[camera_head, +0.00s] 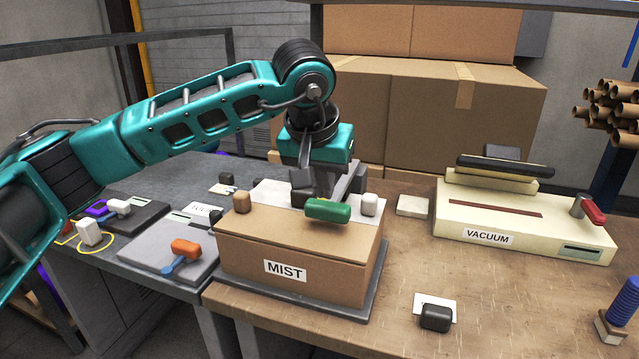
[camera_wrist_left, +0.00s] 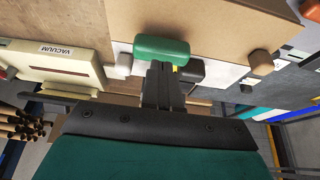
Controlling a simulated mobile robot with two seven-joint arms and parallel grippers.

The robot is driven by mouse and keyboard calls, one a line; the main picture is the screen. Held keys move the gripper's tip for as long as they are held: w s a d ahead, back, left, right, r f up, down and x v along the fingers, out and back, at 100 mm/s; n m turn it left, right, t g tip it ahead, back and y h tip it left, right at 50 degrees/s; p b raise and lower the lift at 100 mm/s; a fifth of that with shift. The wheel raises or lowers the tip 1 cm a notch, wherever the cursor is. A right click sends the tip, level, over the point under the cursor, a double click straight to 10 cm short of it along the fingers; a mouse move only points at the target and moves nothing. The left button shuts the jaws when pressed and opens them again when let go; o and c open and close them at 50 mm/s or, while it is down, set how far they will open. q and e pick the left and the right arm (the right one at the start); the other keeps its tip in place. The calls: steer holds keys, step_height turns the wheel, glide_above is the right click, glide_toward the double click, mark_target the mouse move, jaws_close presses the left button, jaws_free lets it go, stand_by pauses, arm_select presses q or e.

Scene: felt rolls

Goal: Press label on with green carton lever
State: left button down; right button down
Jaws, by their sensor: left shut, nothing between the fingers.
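The brown carton (camera_head: 245,262) labelled MIST (camera_head: 285,270) stands on a dark base at the front middle. The green lever (camera_head: 327,210) lies across the top of the carton; it also shows in the left wrist view (camera_wrist_left: 150,48). My left gripper (camera_head: 325,190) is above the carton, just behind the green lever. In the left wrist view its shut fingers (camera_wrist_left: 160,75) reach to the lever's edge with nothing held. Whether they touch the lever I cannot tell. My right gripper is not in view.
Tan (camera_head: 241,201) and pale (camera_head: 370,204) knobs flank the lever. A cream VACUUM machine (camera_head: 465,215) stands at right, and a black block (camera_head: 435,317) at front. The wooden table between is mostly clear.

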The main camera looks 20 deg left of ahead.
arm_select(q)
steer(key=v, duration=1.1)
steer(key=shift+s, duration=0.15)
steer(key=c, duration=1.8)
jaws_free()
steer(key=shift+c, duration=0.2)
